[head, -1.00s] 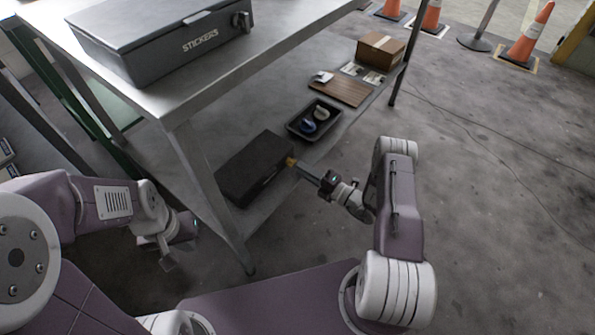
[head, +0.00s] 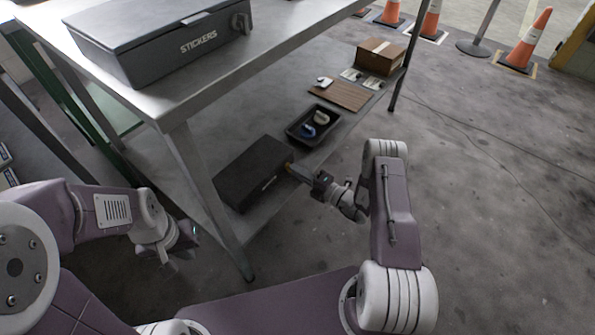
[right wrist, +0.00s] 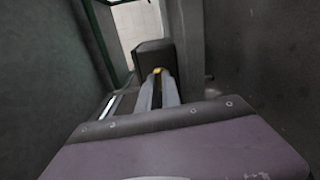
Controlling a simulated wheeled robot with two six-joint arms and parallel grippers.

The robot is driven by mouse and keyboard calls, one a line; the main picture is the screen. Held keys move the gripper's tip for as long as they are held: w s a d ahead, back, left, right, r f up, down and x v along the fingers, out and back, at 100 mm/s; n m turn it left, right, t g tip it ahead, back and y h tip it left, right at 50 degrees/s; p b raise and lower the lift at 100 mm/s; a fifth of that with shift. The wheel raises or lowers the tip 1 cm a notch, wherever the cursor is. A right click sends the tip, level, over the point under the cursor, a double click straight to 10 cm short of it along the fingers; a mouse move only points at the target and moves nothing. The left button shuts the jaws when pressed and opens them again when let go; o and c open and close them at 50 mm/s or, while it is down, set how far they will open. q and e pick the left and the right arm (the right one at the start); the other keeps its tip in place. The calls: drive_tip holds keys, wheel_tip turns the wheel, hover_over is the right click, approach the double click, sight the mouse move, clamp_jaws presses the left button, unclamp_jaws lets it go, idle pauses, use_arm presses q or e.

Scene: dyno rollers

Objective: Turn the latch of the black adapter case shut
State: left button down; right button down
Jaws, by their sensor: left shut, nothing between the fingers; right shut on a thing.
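The black adapter case (head: 253,173) lies on the lower shelf of the metal table. In the right wrist view, the dark case (right wrist: 151,55) is straight ahead of the fingers. A small yellow latch (right wrist: 157,71) shows at the fingertips. My right gripper (head: 291,169) reaches the case's right end and is shut on the latch; it also shows in the right wrist view (right wrist: 158,84). The latch is mostly hidden by the fingers, so its exact angle cannot be told. My left gripper (head: 180,248) is shut and empty, left of the near table leg and apart from the case.
A grey case marked STICKERS (head: 165,45) stands on the table top (head: 160,102). A black tray (head: 294,135) with small items, a brown board (head: 341,94) and a cardboard box (head: 381,56) lie farther along the shelf. A table leg (head: 208,200) stands close.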

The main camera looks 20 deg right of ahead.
drive_tip(key=n+p, duration=0.1)
drive_tip(key=n, duration=0.2)
drive_tip(key=shift+r, duration=0.1)
drive_tip(key=n+p, duration=0.2)
drive_tip(key=n, duration=0.3)
drive_tip(key=shift+n, duration=0.3)
drive_tip(key=n+p, duration=0.2)
drive_tip(key=n, duration=0.2)
drive_tip(key=shift+n+p, duration=0.65)
drive_tip(key=shift+n, duration=1.65)
drive_tip(key=shift+f, duration=0.2)
drive_tip(key=c, duration=1.8)
unclamp_jaws()
drive_tip(key=shift+s, duration=0.1)
drive_tip(key=shift+r, duration=0.1)
